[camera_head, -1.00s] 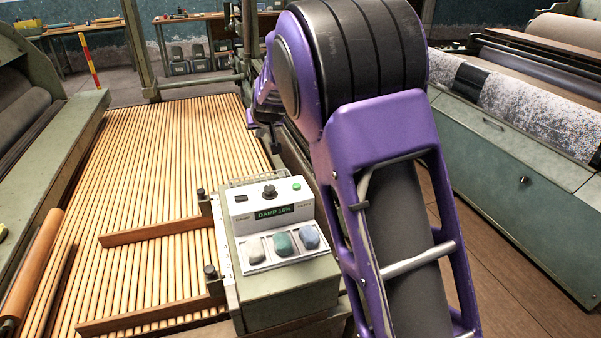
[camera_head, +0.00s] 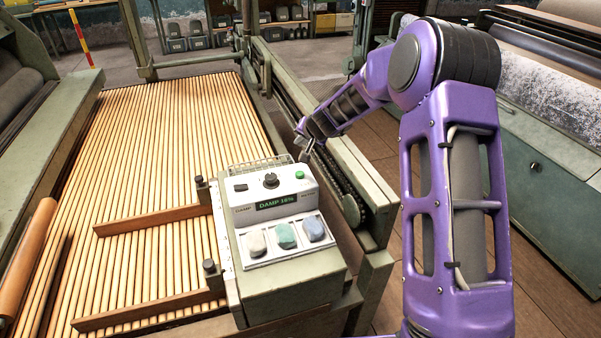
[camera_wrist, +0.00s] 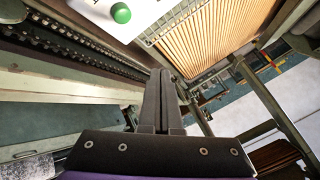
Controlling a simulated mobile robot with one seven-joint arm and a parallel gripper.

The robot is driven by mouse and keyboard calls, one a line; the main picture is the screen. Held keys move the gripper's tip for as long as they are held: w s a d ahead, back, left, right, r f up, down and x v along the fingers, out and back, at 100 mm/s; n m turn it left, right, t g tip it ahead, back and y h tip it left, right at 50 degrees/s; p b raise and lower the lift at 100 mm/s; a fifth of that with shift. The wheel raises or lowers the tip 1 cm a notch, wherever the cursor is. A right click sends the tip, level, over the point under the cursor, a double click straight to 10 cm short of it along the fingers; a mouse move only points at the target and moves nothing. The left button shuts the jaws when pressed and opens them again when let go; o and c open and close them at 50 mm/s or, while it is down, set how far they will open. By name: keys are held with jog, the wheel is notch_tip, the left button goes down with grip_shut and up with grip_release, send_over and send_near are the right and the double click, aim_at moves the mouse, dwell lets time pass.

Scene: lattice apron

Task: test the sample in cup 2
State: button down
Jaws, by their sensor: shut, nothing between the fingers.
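A white tester (camera_head: 271,186) stands on a green-grey pedestal. Its dark display (camera_head: 276,202) shows green text that looks like "DAMP 16%". A black knob (camera_head: 271,181) is on top, a dark switch at its left and a green button (camera_head: 300,175) at its right. The button also shows in the wrist view (camera_wrist: 121,13). In front, a white tray holds three samples in a row: whitish (camera_head: 257,243), green in the middle (camera_head: 285,236), blue (camera_head: 314,229). I cannot read cup numbers. My gripper (camera_head: 304,152) is shut and empty, just behind the tester's right end; its fingers (camera_wrist: 161,75) touch in the wrist view.
A wire rack (camera_head: 262,164) stands behind the tester. A slatted wooden apron (camera_head: 150,150) with two brown rails lies to the left. A machine frame with a chain (camera_head: 335,175) runs close at the right. Floor is open beyond it, before a large roller machine (camera_head: 560,150).

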jog(key=shift+f, duration=0.1)
jog(key=b, duration=0.5)
send_over(300, 176)
notch_tip(300, 176, down, 6)
jog(key=shift+d+f, duration=0.1)
jog(key=shift+f, duration=0.05)
jog(key=shift+w+f+b, duration=0.1)
jog(key=shift+f+b, duration=0.3)
jog(key=shift+f, duration=0.75)
dwell(0.8)
jog(key=shift+f, duration=0.45)
jog(key=shift+f, duration=0.55)
dwell(0.5)
jog(key=shift+r, duration=0.1)
jog(key=shift+r+p, duration=0.6)
jog(key=shift+r, duration=0.25)
